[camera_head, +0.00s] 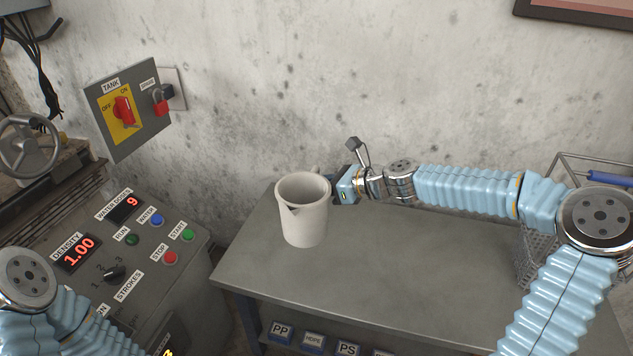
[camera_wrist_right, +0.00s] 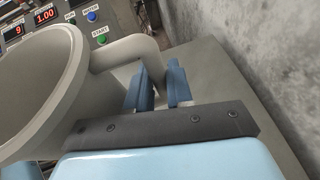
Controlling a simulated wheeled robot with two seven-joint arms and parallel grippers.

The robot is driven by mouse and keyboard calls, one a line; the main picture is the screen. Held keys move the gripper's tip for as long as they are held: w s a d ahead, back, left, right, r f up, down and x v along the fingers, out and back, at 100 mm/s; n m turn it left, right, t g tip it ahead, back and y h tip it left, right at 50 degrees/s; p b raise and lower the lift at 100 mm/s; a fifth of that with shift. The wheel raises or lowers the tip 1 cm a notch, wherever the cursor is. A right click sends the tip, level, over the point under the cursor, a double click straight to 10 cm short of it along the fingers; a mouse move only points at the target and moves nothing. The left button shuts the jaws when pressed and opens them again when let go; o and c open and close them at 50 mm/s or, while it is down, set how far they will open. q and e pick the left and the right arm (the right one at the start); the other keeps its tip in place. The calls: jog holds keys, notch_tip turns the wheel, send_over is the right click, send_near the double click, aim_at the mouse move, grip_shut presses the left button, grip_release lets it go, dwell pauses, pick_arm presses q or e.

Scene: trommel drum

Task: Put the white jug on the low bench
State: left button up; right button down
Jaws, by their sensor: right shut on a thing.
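The white jug (camera_head: 303,215) is upright at the left part of the low bench (camera_head: 400,265), a grey-topped bench against the wall. I cannot tell whether its base touches the bench top or is just above it. My right gripper (camera_head: 335,187) comes in from the right and is shut on the jug's handle. In the right wrist view the jug (camera_wrist_right: 40,85) fills the left side, and the fingers of the right gripper (camera_wrist_right: 158,85) are at its handle (camera_wrist_right: 125,52). My left arm shows at the lower left, but its gripper is not in view.
A control panel (camera_head: 140,250) with buttons and displays stands left of the bench. A wire basket (camera_head: 535,255) is at the bench's right end. Labelled boxes (camera_head: 313,340) sit below the bench top. The middle of the bench top is clear.

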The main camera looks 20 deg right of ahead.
notch_tip(320, 180, down, 6)
jog(key=b, duration=0.5)
jog(key=shift+r, duration=0.15)
notch_tip(320, 180, down, 3)
jog(key=shift+r+b, duration=0.1)
jog(key=shift+b, duration=0.7)
pick_arm(q)
notch_tip(320, 180, down, 8)
jog(key=a, duration=0.1)
jog(key=shift+w+r, duration=0.25)
pick_arm(e)
jog(key=shift+f, duration=0.7)
pick_arm(q)
jog(key=shift+a+f+b, duration=0.1)
jog(key=shift+f+b, duration=0.05)
jog(key=shift+b, duration=0.25)
pick_arm(e)
jog(key=shift+f, duration=0.3)
jog(key=c, duration=0.9)
grip_release()
